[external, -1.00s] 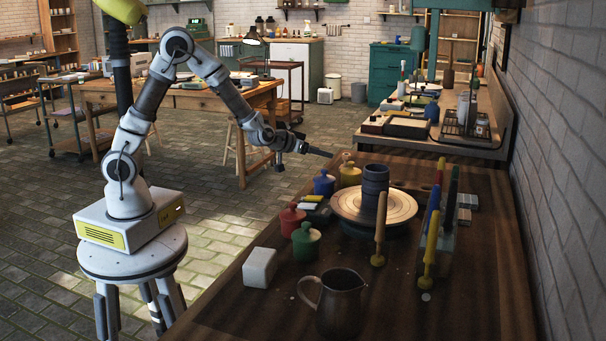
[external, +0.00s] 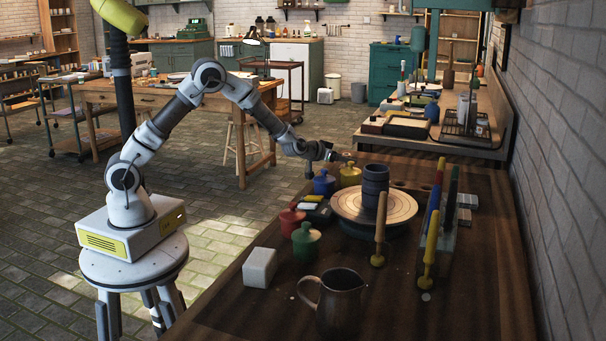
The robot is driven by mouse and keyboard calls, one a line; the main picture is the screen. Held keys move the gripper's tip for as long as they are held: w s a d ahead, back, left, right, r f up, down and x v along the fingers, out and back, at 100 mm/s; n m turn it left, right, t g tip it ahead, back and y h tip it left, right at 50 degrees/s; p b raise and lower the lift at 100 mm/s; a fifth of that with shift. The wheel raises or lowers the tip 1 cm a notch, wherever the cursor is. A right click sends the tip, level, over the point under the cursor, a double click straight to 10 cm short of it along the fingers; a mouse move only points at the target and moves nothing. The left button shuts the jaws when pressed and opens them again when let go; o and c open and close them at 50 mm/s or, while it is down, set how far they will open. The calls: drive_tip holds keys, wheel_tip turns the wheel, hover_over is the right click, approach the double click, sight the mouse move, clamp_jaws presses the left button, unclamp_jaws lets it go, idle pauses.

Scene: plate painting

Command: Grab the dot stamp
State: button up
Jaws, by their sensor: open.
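A tan-handled tool (external: 380,223) with a round foot stands upright in front of the turntable. A similar yellow-handled tool (external: 432,242) stands to its right. I cannot tell from this view which of the upright tools is the dot stamp. More handles, blue, red and dark green (external: 453,196), stand in a grey block (external: 448,243) at the right. My gripper (external: 338,156) is above the back left edge of the table, behind the blue and yellow jars and well away from the upright tools. It is open, with nothing seen in it.
The blue cup (external: 375,181) stands on the round turntable (external: 345,206). Blue (external: 324,184), yellow (external: 349,175), red (external: 291,219) and green (external: 306,241) lidded jars line the left side. A white block (external: 260,267) and a dark pitcher (external: 341,303) stand nearer.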

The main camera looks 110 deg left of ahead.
drive_tip(key=shift+b+x, duration=0.65)
drive_tip(key=shift+x, duration=1.9)
drive_tip(key=shift+s+a+r, duration=0.1)
drive_tip(key=shift+a+r, duration=0.05)
clamp_jaws()
